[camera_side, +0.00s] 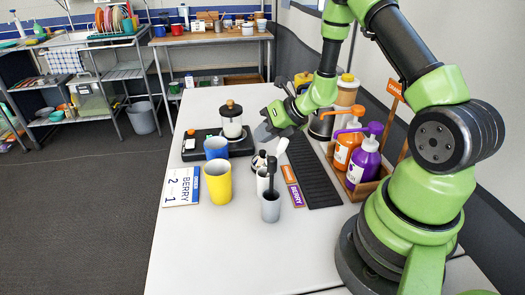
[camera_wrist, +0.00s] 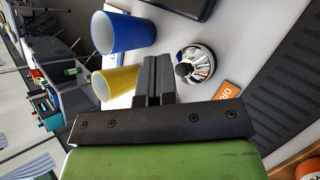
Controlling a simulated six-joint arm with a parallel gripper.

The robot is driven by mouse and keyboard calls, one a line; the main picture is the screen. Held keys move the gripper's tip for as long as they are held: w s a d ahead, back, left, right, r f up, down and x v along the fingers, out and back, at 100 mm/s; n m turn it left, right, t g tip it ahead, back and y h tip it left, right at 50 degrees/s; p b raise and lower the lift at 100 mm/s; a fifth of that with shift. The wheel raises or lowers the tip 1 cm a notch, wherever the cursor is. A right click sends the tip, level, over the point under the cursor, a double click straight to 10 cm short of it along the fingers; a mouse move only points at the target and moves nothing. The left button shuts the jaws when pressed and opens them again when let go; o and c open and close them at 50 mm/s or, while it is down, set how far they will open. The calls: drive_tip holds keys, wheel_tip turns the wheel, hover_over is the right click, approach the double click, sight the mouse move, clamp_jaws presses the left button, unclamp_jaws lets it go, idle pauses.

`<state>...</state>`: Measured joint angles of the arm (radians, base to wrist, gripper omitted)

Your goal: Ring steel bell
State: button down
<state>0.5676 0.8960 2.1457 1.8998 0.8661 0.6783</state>
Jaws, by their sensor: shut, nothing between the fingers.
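The steel bell (camera_wrist: 197,62) shows in the wrist view as a shiny dome with a dark knob, just right of my fingers. In the side view the bell (camera_side: 258,159) is small and partly hidden, on the white table behind the white cup. My gripper (camera_side: 264,132) is above the table, higher than the bell and apart from it. In the wrist view my gripper (camera_wrist: 153,72) has its two dark fingers together, with nothing between them.
A blue cup (camera_side: 216,147) and a yellow cup (camera_side: 217,182) stand left of the bell. A white cup (camera_side: 262,182) and grey cup (camera_side: 270,208) hold utensils in front. A black mat (camera_side: 313,175) and bottle rack (camera_side: 369,187) are at right. The front table is clear.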

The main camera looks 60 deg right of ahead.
sight(263, 151)
drive_tip(key=shift+r, duration=2.2)
drive_tip(key=shift+a+r, duration=0.2)
drive_tip(key=shift+r, duration=0.05)
drive_tip(key=s+a+r+n+g+y, duration=0.25)
drive_tip(key=s+a+r+n, duration=0.25)
drive_tip(key=a+r+n, duration=0.95)
drive_tip(key=s+d+r+n+h, duration=0.1)
drive_tip(key=s+r+n+h, duration=0.1)
drive_tip(key=s+n, duration=0.5)
drive_tip(key=s+d+r+n+t+h, duration=0.1)
drive_tip(key=s+n, duration=0.6)
drive_tip(key=n, duration=0.8)
drive_tip(key=shift+d+r+h, duration=0.15)
drive_tip(key=shift+r+h, duration=0.2)
drive_tip(key=shift+r, duration=0.1)
